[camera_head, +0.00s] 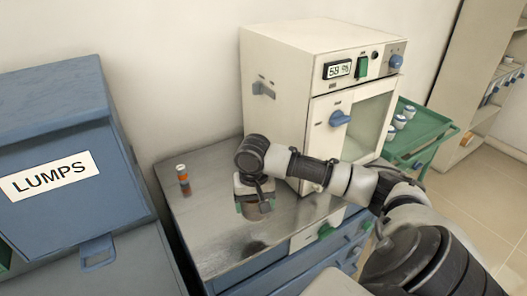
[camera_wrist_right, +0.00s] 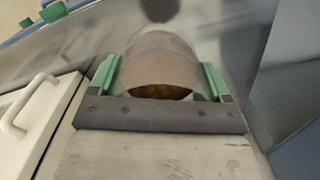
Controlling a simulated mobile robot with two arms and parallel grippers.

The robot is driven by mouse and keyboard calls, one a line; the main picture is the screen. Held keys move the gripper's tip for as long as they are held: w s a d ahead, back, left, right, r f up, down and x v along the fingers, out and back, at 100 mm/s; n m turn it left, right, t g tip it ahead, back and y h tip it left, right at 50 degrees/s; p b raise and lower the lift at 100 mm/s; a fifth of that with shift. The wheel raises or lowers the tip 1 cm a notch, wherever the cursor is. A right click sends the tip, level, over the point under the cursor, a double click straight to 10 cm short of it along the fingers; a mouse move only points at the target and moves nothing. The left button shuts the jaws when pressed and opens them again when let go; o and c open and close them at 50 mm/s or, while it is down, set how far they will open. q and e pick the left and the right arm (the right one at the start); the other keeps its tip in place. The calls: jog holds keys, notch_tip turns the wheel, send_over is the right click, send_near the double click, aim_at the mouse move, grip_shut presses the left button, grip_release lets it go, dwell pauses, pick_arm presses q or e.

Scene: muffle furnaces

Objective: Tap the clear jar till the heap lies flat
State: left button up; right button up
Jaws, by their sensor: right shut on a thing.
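The clear jar (camera_head: 254,211) is upright over the metal bench top, below my right gripper (camera_head: 252,200). In the right wrist view the jar (camera_wrist_right: 158,62) sits between the two green fingers of my right gripper (camera_wrist_right: 160,80), which is shut on it. Brown material shows inside at the jar's near end. The shape of the heap's surface cannot be made out. I cannot tell whether the jar's base touches the bench. My left gripper is not in view.
The metal bench top (camera_head: 215,235) is mostly clear. A small orange-banded bottle (camera_head: 183,179) stands at its back left. A cream furnace (camera_head: 290,70) stands behind my right arm. A blue LUMPS bin (camera_head: 60,150) is at left, and a green cart (camera_head: 425,130) at right.

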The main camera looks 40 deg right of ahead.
jog(key=shift+w+a+f+b, duration=0.15)
jog(key=shift+w+a+f, duration=0.6)
jog(key=shift+w+f, duration=0.45)
jog(key=shift+w+a+f+b, duration=0.15)
jog(key=shift+w+a+f, duration=0.65)
jog(key=shift+w, duration=0.75)
jog(key=shift+w+a+f+b, duration=0.15)
jog(key=shift+w+a+f, duration=0.5)
jog(key=shift+w+f, duration=0.6)
jog(key=shift+w+r, duration=0.1)
notch_tip(320, 180, down, 2)
jog(key=shift+f, duration=0.4)
jog(key=shift+c, duration=0.3)
notch_tip(320, 180, up, 4)
jog(key=p, duration=0.5)
jog(key=shift+f, duration=0.25)
jog(key=shift+f, duration=0.15)
